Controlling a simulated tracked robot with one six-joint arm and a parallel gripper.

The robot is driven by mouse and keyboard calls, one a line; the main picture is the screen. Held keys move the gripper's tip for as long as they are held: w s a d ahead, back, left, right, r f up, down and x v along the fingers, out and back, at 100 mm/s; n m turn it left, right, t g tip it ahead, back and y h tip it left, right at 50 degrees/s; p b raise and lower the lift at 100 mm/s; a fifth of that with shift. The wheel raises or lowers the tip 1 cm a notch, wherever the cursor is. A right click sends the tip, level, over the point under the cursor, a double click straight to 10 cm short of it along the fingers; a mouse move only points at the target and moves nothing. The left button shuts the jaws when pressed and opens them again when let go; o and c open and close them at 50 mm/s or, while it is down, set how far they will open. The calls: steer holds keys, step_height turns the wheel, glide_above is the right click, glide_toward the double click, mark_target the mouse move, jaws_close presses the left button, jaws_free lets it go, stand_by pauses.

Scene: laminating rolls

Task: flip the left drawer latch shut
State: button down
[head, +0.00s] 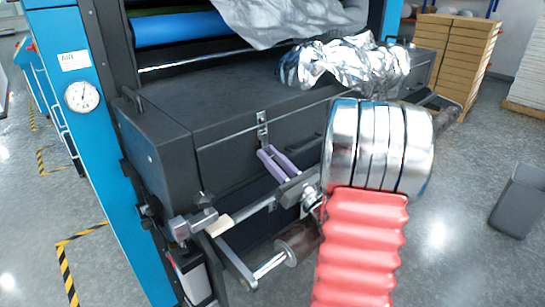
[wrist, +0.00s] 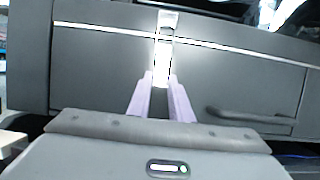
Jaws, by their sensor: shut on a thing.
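The left drawer latch (head: 262,129) is a narrow shiny metal strip on the upper edge of the dark drawer front. In the wrist view the latch (wrist: 164,45) stands upright at the top middle, crossing the bright seam, and its lower end is between my fingertips. My gripper (head: 266,151) has two pale purple fingers and reaches the latch from below and in front. In the wrist view my gripper (wrist: 160,76) is shut on the latch's lower part, the fingers a narrow gap apart. The exact contact is partly hidden by the fingers.
A drawer handle (wrist: 250,117) lies right of the latch. Crumpled silver foil (head: 350,63) rests on the machine top. A blue post with a pressure gauge (head: 82,96) stands at left. Cardboard boxes (head: 455,50) and a dark bin (head: 520,200) stand right. Floor at right is open.

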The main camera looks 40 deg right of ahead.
steer(key=c, duration=1.6)
jaws_free()
steer(key=shift+s, duration=0.15)
steer(key=r+v, duration=0.1)
steer(key=v, duration=0.4)
steer(key=s+r+v, duration=0.1)
steer(key=v, duration=0.4)
steer(key=r+v, duration=0.1)
steer(key=v, duration=0.5)
steer(key=shift+s+r, duration=0.25)
steer(key=shift+r, duration=0.05)
